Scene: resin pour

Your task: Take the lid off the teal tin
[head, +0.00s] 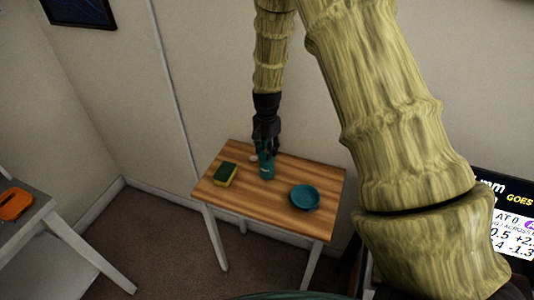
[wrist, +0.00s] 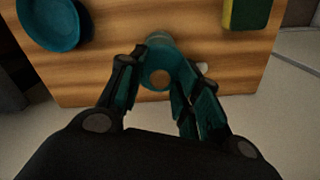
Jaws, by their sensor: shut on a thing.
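The teal tin (head: 267,171) stands upright on the wooden table, near its back edge. My gripper (head: 265,144) comes down on it from above, with the fingers around its top end. In the wrist view, my gripper (wrist: 163,72) has one finger on each side of the tin's teal top, and the tin (wrist: 160,42) shows between them. A round tan patch (wrist: 160,78) marks the lid end that faces the camera. The fingers are shut on the lid. The seam between lid and tin is hidden, so I cannot tell whether they are apart.
A blue-teal dish (head: 305,197) lies on the wooden table (head: 240,199), right of the tin. A yellow and green sponge (head: 225,174) lies to its left. A small whitish thing (head: 253,158) sits close beside the tin. An orange object (head: 14,204) is on a grey table at far left.

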